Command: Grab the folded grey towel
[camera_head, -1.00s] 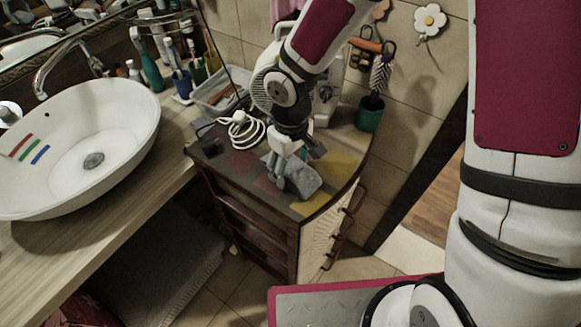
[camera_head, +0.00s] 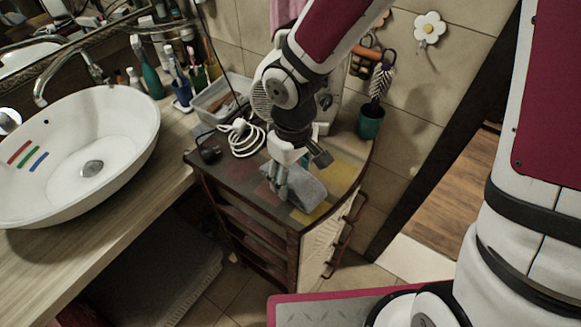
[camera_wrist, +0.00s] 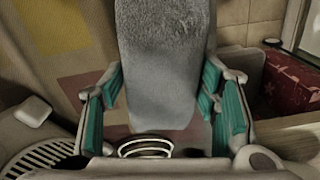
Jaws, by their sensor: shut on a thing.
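The folded grey towel (camera_head: 307,189) is at the front part of the small dark cabinet's top. My gripper (camera_head: 279,184) points down at the towel's left end, with its fingers around it. In the wrist view the towel (camera_wrist: 165,40) runs from the top edge down between the teal finger pads of my gripper (camera_wrist: 163,72). The gripper is shut on the towel. I cannot tell whether the towel's underside is clear of the cabinet top.
The cabinet top (camera_head: 228,172) also holds a coiled white cable (camera_head: 245,140) and a teal cup (camera_head: 370,120). A white basin (camera_head: 120,130) stands on the wooden counter to the left. A grey plastic tray (camera_head: 215,103) stands behind the cable. The doorway is at the right.

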